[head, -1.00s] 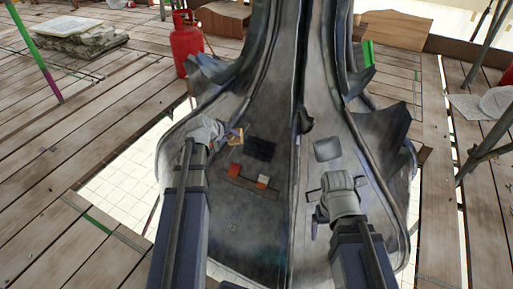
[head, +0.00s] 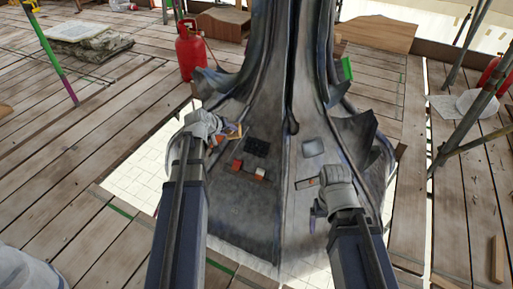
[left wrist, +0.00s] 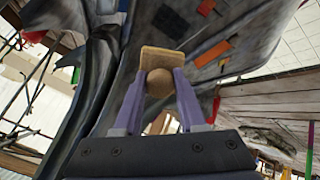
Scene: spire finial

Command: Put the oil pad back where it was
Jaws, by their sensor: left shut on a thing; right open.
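My left gripper (left wrist: 158,105) is shut on a tan pad with a round knob (left wrist: 162,58), which looks like the oil pad. The fingers close on the knob, and the flat block points away from me toward the grey spire surface. In the head view this pad (head: 235,131) shows small beside my left gripper (head: 222,133), at the left part of the spire (head: 235,205). I cannot tell whether it touches the surface. My right gripper (head: 315,212) is open at the lower right of the spire, partly hidden by its wrist.
A black square (head: 256,147) and a light grey square (head: 313,147) sit above. A red gas cylinder (head: 190,50) stands behind on planks.

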